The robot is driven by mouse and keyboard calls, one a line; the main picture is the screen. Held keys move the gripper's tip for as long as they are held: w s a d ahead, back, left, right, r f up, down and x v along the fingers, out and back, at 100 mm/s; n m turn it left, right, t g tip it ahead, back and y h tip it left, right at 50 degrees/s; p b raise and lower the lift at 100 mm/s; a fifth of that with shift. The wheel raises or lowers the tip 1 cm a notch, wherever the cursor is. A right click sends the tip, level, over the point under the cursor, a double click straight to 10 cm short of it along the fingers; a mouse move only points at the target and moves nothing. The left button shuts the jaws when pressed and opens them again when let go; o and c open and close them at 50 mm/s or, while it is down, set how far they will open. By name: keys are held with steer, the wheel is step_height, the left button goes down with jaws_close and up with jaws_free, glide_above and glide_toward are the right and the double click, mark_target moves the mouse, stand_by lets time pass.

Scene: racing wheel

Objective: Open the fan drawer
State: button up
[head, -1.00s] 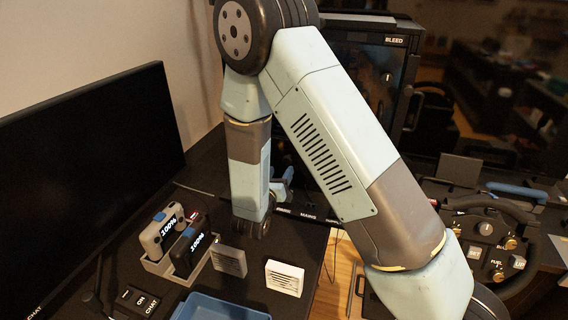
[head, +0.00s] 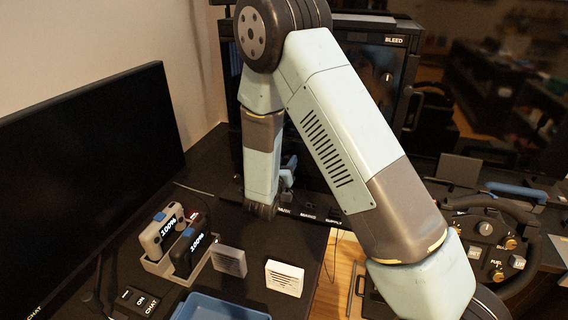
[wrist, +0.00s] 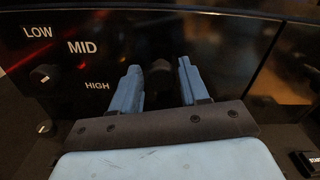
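My gripper (wrist: 160,88) shows in the wrist view with its two blue fingers apart. A dark round knob (wrist: 158,72) sits between or just beyond the fingertips on a glossy black front. No contact between fingers and knob is visible. The black front (wrist: 222,60) has a seam at its right side; I cannot read a fan label on it, so I cannot tell surely that it is the fan drawer. In the head view my gripper (head: 288,172) is partly hidden by my arm, low in front of the black cabinet (head: 375,75).
A selector knob (wrist: 45,75) marked LOW, MID, HIGH is left of the fingers. A black monitor (head: 90,190), battery packs (head: 188,248), a white vented block (head: 285,278) and a blue tray (head: 215,307) stand on the desk. A racing wheel (head: 490,235) is at right.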

jaws_close()
steer(key=shift+a, duration=0.2)
